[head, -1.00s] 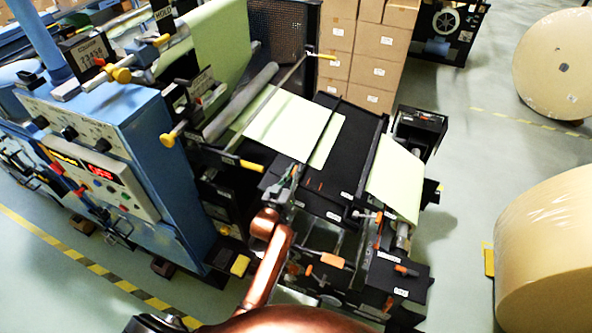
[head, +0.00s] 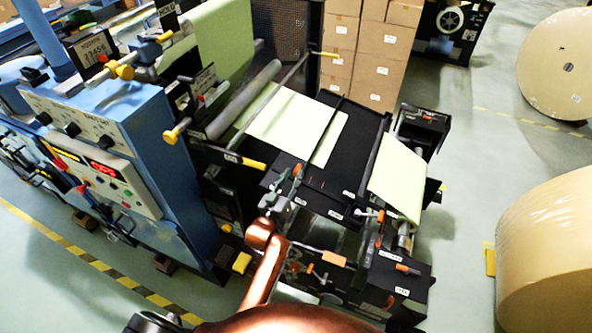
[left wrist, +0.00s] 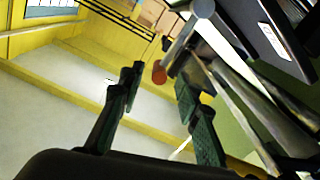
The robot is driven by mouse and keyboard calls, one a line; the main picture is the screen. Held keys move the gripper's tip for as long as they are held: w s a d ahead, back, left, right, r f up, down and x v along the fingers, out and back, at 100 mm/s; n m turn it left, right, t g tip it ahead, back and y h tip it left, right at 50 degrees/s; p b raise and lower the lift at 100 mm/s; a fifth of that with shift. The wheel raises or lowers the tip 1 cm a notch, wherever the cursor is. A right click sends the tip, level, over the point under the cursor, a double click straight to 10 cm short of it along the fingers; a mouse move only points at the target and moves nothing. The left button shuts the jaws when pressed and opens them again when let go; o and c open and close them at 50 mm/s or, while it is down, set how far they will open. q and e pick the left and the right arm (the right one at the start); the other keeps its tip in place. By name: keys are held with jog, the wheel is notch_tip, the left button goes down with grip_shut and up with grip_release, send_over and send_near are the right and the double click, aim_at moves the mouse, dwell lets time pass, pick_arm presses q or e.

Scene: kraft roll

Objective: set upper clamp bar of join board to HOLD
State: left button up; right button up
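The join board (head: 350,160) is the dark sloping panel in the middle of the head view, with pale green paper (head: 285,122) over its upper left part. A thin dark bar (head: 328,136), apparently the upper clamp bar, crosses it over the paper. Its setting cannot be read. My left gripper (head: 284,188) is at the near edge of the board, beside a small orange end piece. In the left wrist view its fingers (left wrist: 162,100) are apart and empty, and a red-orange knob (left wrist: 159,73) shows beyond and between them. My right gripper is not seen.
A yellow-ended rod (head: 290,75) and a grey roller (head: 245,98) lie left of the board. The blue control cabinet (head: 160,130) stands further left. A lower green sheet (head: 398,178) hangs at the right. Large paper rolls (head: 548,235) stand on the floor at right.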

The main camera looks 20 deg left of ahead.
pick_arm(q)
jog(key=s, duration=0.7)
jog(key=shift+s+a, duration=0.15)
jog(key=shift+s, duration=0.15)
